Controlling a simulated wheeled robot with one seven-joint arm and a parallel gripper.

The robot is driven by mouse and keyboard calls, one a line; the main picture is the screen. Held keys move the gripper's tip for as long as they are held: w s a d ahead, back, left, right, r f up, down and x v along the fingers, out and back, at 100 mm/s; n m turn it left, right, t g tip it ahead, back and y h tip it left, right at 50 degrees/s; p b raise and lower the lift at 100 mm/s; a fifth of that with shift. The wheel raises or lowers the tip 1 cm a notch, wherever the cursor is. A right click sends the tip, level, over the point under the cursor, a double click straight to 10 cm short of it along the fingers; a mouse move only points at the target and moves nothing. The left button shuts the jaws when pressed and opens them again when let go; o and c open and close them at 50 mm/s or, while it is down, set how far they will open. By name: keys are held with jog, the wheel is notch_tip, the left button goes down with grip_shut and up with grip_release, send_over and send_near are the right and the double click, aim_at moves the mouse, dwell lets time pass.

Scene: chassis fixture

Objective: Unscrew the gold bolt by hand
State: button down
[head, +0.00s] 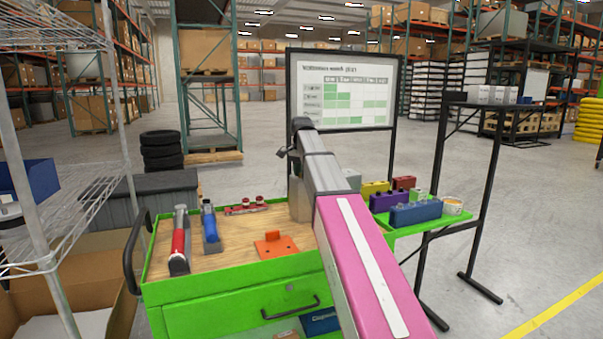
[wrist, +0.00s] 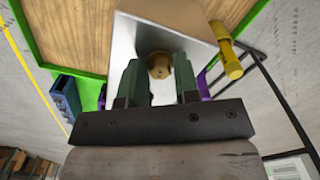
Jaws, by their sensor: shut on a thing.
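A yellow peg-like part (wrist: 228,52) sticks out from the block's right side, clear of the fingers. In the head view the block (head: 299,198) stands at the tabletop's right side. My arm covers part of it and hides the gold bolt and fingertips.
The green cart's wooden top (head: 218,252) holds a red tool (head: 180,240), a blue tool (head: 210,228), red clamps (head: 245,206) and an orange bracket (head: 276,245). A side shelf (head: 430,222) carries colored bins. A wire rack (head: 60,215) stands left.

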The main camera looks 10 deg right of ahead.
jog(key=n, duration=0.4)
jog(key=shift+r, duration=0.1)
jog(key=n, duration=0.4)
jog(key=shift+n, duration=0.3)
jog(key=n, duration=0.4)
jog(key=shift+r, duration=0.1)
jog(key=shift+n, duration=1.1)
jog(key=n, duration=0.8)
jog(key=shift+r+n, duration=0.15)
jog(key=shift+n, duration=0.25)
jog(key=n, duration=0.6)
